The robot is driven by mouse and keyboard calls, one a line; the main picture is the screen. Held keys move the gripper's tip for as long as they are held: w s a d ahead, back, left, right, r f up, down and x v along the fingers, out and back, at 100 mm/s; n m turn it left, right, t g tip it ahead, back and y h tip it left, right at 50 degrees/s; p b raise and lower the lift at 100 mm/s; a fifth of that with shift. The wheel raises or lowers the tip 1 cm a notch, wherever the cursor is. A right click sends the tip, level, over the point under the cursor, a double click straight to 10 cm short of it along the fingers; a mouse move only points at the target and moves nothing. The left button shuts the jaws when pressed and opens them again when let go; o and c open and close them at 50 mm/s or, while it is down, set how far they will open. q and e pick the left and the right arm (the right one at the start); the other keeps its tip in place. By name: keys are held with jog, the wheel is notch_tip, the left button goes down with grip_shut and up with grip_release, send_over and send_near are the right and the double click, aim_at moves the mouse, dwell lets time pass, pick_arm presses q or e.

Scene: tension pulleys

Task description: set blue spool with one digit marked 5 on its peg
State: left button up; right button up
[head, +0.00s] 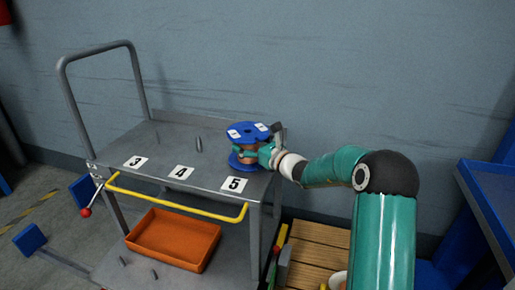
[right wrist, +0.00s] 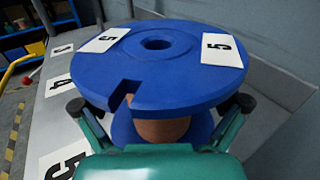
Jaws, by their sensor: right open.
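The blue spool (head: 247,131) with a copper-brown core stands upright at the right end of the cart top, behind the 5 label (head: 234,184). In the right wrist view the spool (right wrist: 110,68) shows white tags marked 5, a centre hole and a notch in its top flange. No peg tip shows in the hole; the peg for 5 is hidden. My right gripper (head: 262,153) is at the spool between its flanges; in the right wrist view its open fingers (right wrist: 160,118) lie on either side of the core. My left gripper is out of view.
The grey cart (head: 150,160) has bare pegs behind the 4 label (head: 181,173) and the 3 label (head: 136,162). A yellow bar (head: 175,197) runs along its front, with an orange tray (head: 172,238) below. A wooden pallet (head: 315,250) lies right of the cart.

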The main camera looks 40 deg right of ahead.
jog(key=s, duration=1.1)
jog(key=shift+s+a, duration=0.25)
jog(key=shift+s, duration=0.1)
